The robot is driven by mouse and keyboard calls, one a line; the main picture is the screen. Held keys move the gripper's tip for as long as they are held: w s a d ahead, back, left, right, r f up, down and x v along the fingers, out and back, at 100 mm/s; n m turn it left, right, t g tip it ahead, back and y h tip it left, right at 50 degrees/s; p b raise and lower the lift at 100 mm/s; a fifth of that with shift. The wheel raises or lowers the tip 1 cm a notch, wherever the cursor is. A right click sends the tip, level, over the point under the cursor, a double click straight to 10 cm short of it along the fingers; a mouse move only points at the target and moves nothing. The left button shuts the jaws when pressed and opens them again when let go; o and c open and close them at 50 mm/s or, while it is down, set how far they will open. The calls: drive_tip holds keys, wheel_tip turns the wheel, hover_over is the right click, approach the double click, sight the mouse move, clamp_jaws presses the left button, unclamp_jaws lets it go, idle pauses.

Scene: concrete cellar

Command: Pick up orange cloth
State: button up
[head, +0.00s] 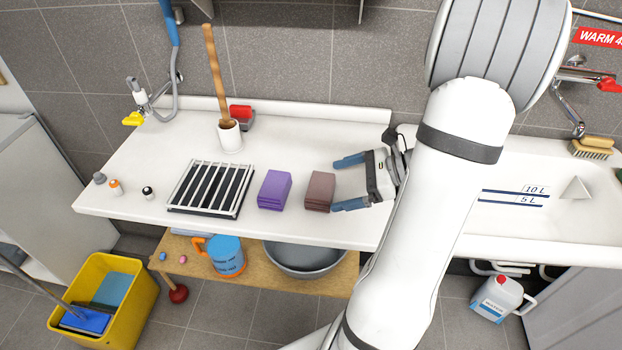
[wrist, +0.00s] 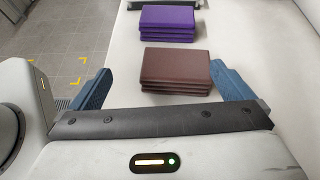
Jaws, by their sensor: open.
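I see no orange cloth in either view. A brown folded cloth stack (head: 319,191) lies on the white counter (head: 290,125), and it also shows in the wrist view (wrist: 176,66). A purple folded cloth stack (head: 274,189) lies to its left, and it shows beyond the brown one in the wrist view (wrist: 168,20). My gripper (head: 342,183) is open and empty, just right of the brown stack. Its blue fingers (wrist: 160,74) point at that stack, one toward each side, with the fingertips close to its near end. I cannot tell whether they touch it.
A barred drain rack (head: 210,188) lies left of the stacks, with small bottles (head: 115,187) beyond it. A white pot (head: 229,137) with a wooden handle stands behind. A sink (head: 535,195) is at right. Below are a wooden shelf (head: 275,278) and a yellow bucket (head: 120,315).

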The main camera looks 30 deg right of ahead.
sight(322, 185)
drive_tip(key=shift+w+d+f+m+t, duration=0.1)
drive_tip(key=shift+d+f+m+t, duration=0.15)
drive_tip(key=shift+d+m, duration=0.25)
drive_tip(key=shift+w+d+f+m+t, duration=0.1)
drive_tip(key=shift+d+f+m+t, duration=0.05)
drive_tip(key=shift+d+m+t, duration=0.35)
drive_tip(key=x, duration=0.7)
drive_tip(key=shift+w+a+f+p, duration=0.1)
drive_tip(key=shift+w+f+p, duration=0.05)
drive_tip(key=shift+f+p, duration=0.15)
drive_tip(key=shift+c, duration=0.3)
drive_tip(key=c, duration=0.6)
